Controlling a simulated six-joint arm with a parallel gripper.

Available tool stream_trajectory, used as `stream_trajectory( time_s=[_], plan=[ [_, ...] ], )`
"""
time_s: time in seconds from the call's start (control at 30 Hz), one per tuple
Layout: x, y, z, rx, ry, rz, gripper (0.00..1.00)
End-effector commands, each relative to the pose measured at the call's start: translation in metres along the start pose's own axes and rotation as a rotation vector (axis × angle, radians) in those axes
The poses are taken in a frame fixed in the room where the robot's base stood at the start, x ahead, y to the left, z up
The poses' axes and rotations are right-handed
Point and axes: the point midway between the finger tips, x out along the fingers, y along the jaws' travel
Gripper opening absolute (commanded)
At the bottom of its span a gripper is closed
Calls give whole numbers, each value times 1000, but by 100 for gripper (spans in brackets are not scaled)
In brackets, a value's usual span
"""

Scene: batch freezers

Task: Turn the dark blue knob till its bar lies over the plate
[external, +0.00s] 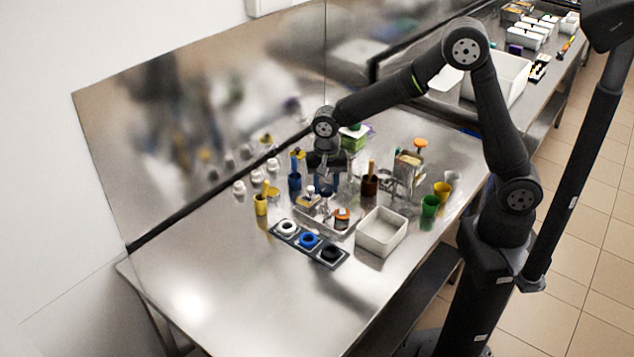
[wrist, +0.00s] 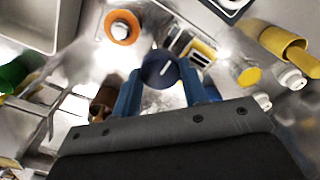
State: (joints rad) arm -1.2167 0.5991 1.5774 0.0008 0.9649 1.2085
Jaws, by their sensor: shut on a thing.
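The dark blue knob (wrist: 154,71) is round, with a pale line on its top, and sits between my two blue fingers in the wrist view. My gripper (wrist: 162,76) is shut on it from above. In the external view my gripper (external: 327,183) points down at the knob (external: 326,193) over the metal fixture on the table. In the wrist view the pale line runs nearly upright, slightly tilted. Metal strips and a yellow-edged slotted part (wrist: 202,51) lie just beyond the knob. I cannot tell which part is the plate, and the knob's bar is not clearly seen.
An orange knob (external: 342,214) is close by. A white box (external: 375,244) stands to the right. A panel with white, blue and black rings (external: 309,241) lies in front. A yellow cup (external: 261,205), brown cup (external: 370,186) and green cup (external: 430,205) surround the fixture. The front-left table is clear.

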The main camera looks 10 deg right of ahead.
Motion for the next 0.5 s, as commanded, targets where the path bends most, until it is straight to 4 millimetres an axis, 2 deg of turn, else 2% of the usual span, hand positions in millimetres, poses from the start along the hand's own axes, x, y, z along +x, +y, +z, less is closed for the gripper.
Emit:
stream_trajectory(
  time_s=[0.27,0.5],
  plan=[
    [0,0,0,-53,0,0,17],
    [0,0,0,-207,1,0,17]
  ],
)
